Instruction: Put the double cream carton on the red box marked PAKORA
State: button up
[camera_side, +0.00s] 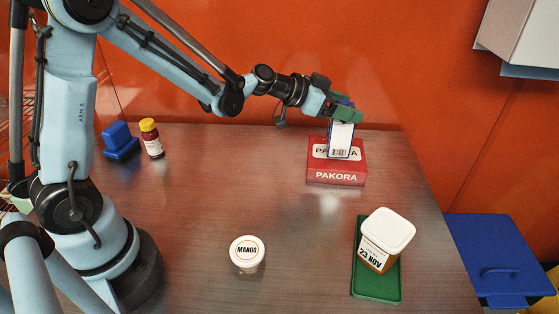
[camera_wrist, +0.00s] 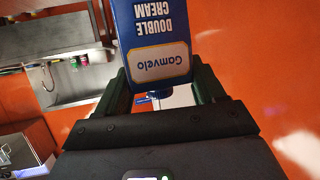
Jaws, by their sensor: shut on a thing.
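The double cream carton (camera_side: 341,138) is white and blue, with a barcode on the side facing the side camera. My gripper (camera_side: 340,110), with green fingers, is shut on its upper part. In the wrist view the carton (camera_wrist: 152,45) stands between the fingers, its lettering upside down. The red box marked PAKORA (camera_side: 336,176) lies near the back right of the table. In the side view the carton's lower end overlaps the box's top and hides part of the upper label. I cannot tell whether the carton touches the box.
A jar with a white lid (camera_side: 386,238) sits on a green tray (camera_side: 377,296) at the front right. A MANGO tub (camera_side: 247,252) stands front centre. A yellow-capped bottle (camera_side: 152,140) and a blue object (camera_side: 120,143) stand back left. The table's middle is clear.

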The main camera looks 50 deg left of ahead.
jog(key=shift+f, duration=0.1)
jog(key=o, duration=1.7)
jog(key=shift+r, duration=0.2)
jog(key=v, duration=1.2)
jog(key=shift+s+d+f+n+g+y, duration=0.1)
jog(key=shift+s+f+n+g+y, duration=0.85)
jog(key=shift+s, duration=1.45)
jog(key=shift+s+d+f+n+g+y, duration=0.1)
jog(key=shift+s+f+n+g+y, duration=0.5)
jog(key=shift+s+n+y, duration=1.25)
jog(key=shift+s+d+f+n+g+y, duration=0.15)
jog(key=shift+s+f+g+y, duration=0.65)
jog(key=shift+s, duration=2.15)
